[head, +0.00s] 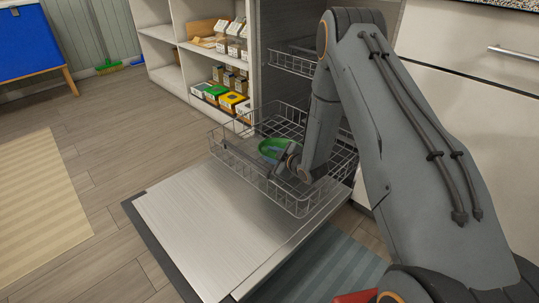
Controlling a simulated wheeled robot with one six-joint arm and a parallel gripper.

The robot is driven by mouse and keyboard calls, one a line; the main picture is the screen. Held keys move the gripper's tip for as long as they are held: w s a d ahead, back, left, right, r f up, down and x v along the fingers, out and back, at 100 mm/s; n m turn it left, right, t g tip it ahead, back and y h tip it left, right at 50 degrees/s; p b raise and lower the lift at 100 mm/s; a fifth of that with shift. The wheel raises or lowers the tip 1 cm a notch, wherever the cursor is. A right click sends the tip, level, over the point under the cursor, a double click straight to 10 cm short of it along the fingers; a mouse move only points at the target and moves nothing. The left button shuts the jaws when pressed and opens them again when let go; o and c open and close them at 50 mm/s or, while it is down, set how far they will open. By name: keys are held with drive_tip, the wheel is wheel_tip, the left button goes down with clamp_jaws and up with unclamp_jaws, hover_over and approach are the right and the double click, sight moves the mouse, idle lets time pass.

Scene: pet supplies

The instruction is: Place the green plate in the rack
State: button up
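The green plate (271,145) shows as a small green patch with a bluish lower part, inside the outline of the wire rack (232,151). My gripper (271,161) is low at the rack, right at the plate. The wrist and the gripper hide part of the plate. The fingers are small and dark here, so I cannot tell whether they are closed on the plate or whether it rests on the wires. The rack is pulled out above the open dishwasher door (205,235).
A second, upper rack (292,66) sits inside the dishwasher. A white shelf (157,32) with several small boxes stands behind, left of the dishwasher. A blue-grey mat (325,270) lies right of the door. The wooden floor (115,175) at left is clear, with a beige striped rug (40,205).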

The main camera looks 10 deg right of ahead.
drive_tip(key=p+v, duration=0.4)
drive_tip(key=v, duration=0.7)
drive_tip(key=s+a+r+m+g+h, duration=0.25)
drive_tip(key=s+a+r, duration=0.25)
drive_tip(key=a+r, duration=0.25)
drive_tip(key=s+a+r+m+g+h, duration=0.1)
drive_tip(key=s+a+r+g, duration=0.2)
drive_tip(key=s+a+r, duration=0.35)
drive_tip(key=s+a+r+m+g, duration=0.1)
drive_tip(key=s+r, duration=0.3)
drive_tip(key=s, duration=0.6)
drive_tip(key=s+a+r+m+g, duration=0.1)
drive_tip(key=s+r, duration=0.4)
drive_tip(key=s, duration=0.5)
drive_tip(key=s+a+r+m+g, duration=0.1)
drive_tip(key=s+a+r+g, duration=0.2)
drive_tip(key=s, duration=0.8)
wheel_tip(320, 180, up, 2)
drive_tip(key=shift+a+r+g, duration=0.1)
drive_tip(key=shift+a+g, duration=0.1)
drive_tip(key=shift+g, duration=0.65)
drive_tip(key=shift+w+h, duration=0.1)
drive_tip(key=shift+h, duration=0.15)
